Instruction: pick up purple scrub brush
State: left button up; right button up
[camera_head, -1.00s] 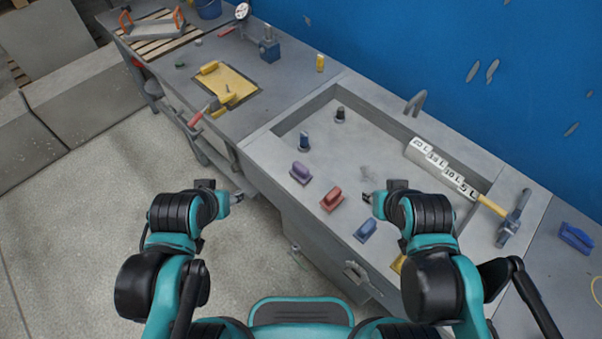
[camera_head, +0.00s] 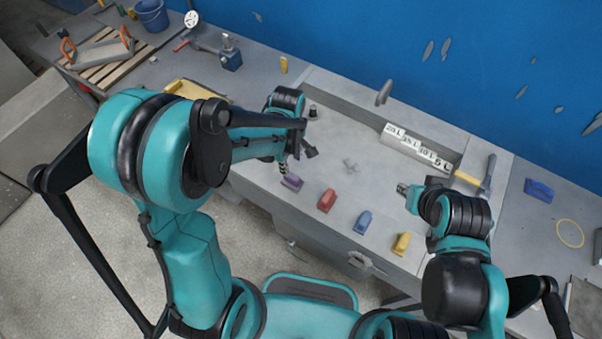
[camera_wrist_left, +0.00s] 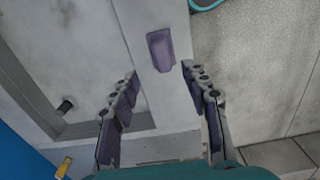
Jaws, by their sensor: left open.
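The purple scrub brush (camera_head: 292,183) lies on the near rim of the grey mould (camera_head: 345,165), at the left end of a row of brushes. In the left wrist view the purple scrub brush (camera_wrist_left: 160,51) lies on the pale rim, beyond the fingertips. My left gripper (camera_head: 296,160) is close above the brush; in its wrist view the left gripper (camera_wrist_left: 158,80) has its fingers spread with nothing between them. My right gripper (camera_head: 403,189) is over the right part of the mould, away from the purple brush; its jaw opening is too small to tell.
Red (camera_head: 326,200), blue (camera_head: 362,222) and yellow (camera_head: 401,244) brushes sit along the same rim to the right. Labelled white blocks (camera_head: 416,148) and a hammer (camera_head: 487,175) lie towards the back right. The mould's middle is mostly clear.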

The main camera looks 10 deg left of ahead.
aim_at(292, 175)
pick_arm(q)
jog(key=shift+d+f, duration=0.15)
jog(key=shift+f, duration=0.25)
notch_tip(292, 175, down, 7)
jog(key=shift+s+f+b, duration=0.15)
jog(key=shift+b, duration=1.05)
grip_shut()
